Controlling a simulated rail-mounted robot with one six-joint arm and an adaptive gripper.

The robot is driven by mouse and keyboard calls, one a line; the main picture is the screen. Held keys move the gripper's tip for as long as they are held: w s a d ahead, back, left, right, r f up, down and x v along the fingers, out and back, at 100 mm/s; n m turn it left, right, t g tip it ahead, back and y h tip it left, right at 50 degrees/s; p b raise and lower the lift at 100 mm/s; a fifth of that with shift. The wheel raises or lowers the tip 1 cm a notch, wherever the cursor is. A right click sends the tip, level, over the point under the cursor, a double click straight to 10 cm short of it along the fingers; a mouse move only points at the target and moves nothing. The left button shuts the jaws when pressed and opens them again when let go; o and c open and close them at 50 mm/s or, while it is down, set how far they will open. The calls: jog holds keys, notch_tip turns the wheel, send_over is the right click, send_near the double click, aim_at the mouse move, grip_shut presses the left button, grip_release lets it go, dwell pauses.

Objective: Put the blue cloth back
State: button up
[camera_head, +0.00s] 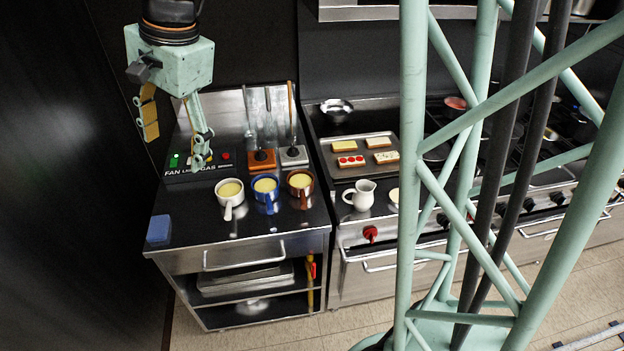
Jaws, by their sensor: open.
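A blue cloth (158,229), a small folded-looking block shape, lies on the dark counter top at its front left corner. My gripper (176,148) hangs above the back left of the counter, over the control panel. Its fingers are spread wide apart with nothing between them. The cloth is apart from the gripper, lower in the picture and a little to the left. No part of the cloth is covered.
A white cup (230,192), a blue cup (265,187) and a brown cup (300,181) with yellowish contents stand mid-counter. Behind are the control panel (185,176) and utensil holders (262,161). A white jug (361,194) and a tray (338,170) sit right.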

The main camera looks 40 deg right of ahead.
jog(key=s+d+r+n, duration=0.3)
jog(key=s+n, duration=0.1)
jog(key=s, duration=0.7)
jog(key=s+d+r+n+t+h, duration=0.1)
jog(key=s+d+n, duration=0.3)
jog(key=s, duration=0.7)
jog(key=s+d+r+n+h, duration=0.1)
jog(key=s+d+r+n, duration=0.3)
jog(key=s, duration=0.7)
jog(key=shift+s+r, duration=0.35)
jog(key=shift+f, duration=0.15)
notch_tip(320, 180, down, 12)
jog(key=b, duration=1.2)
jog(key=shift+f+t+b, duration=0.15)
jog(key=shift+t+b, duration=0.15)
jog(key=shift+b, duration=0.05)
jog(key=shift+w, duration=0.1)
